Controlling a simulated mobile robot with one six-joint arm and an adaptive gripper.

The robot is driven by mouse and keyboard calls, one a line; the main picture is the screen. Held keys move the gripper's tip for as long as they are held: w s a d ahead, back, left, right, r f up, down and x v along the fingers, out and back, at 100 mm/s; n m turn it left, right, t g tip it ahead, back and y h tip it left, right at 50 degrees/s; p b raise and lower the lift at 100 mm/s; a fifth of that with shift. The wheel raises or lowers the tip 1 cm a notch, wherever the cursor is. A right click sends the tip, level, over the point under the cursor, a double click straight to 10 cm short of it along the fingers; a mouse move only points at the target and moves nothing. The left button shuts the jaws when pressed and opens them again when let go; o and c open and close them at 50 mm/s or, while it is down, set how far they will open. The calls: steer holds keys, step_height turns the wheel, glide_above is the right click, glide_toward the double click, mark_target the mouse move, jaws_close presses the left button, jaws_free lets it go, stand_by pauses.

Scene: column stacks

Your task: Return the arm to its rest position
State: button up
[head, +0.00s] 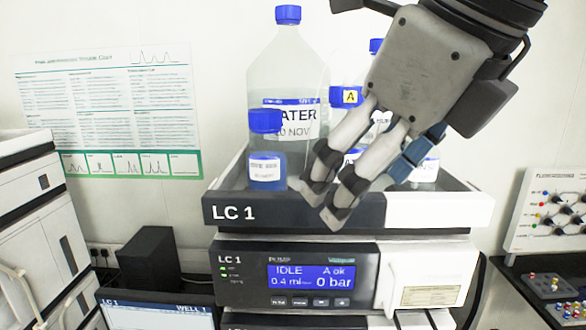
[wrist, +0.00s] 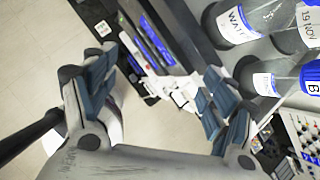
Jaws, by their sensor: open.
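My gripper (head: 333,197) hangs in front of the bottle tray on top of the LC 1 stack in the head view, with its fingers pointing down and to the left. In the wrist view my gripper (wrist: 152,105) has its two dark-padded fingers wide apart, with nothing between them. The LC 1 module (head: 232,285) below has a lit blue display reading IDLE and 0 bar. The gripper covers part of the tray and some bottles behind it.
A large clear water bottle (head: 288,75) and a smaller blue-capped bottle (head: 266,150) stand in the tray (head: 240,208). More bottles stand behind my gripper. White instruments (head: 35,215) are at the left. A valve panel (head: 552,213) is at the right.

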steer(key=s+d+f+n+h+b, duration=0.1)
steer(key=f+n+b, duration=0.7)
steer(key=f, duration=1.1)
steer(key=s+d+f+n+h+b, duration=0.1)
steer(key=s+d+f+n+b, duration=0.2)
steer(key=f+n+b, duration=0.5)
steer(key=s+d+f+n+g+b, duration=0.1)
steer(key=f+n+b, duration=0.7)
steer(key=f, duration=2.2)
steer(key=s+d+n, duration=0.1)
steer(key=s+n, duration=0.1)
steer(key=n, duration=0.1)
steer(key=shift+d+f+h, duration=0.3)
steer(key=shift+f+h, duration=0.1)
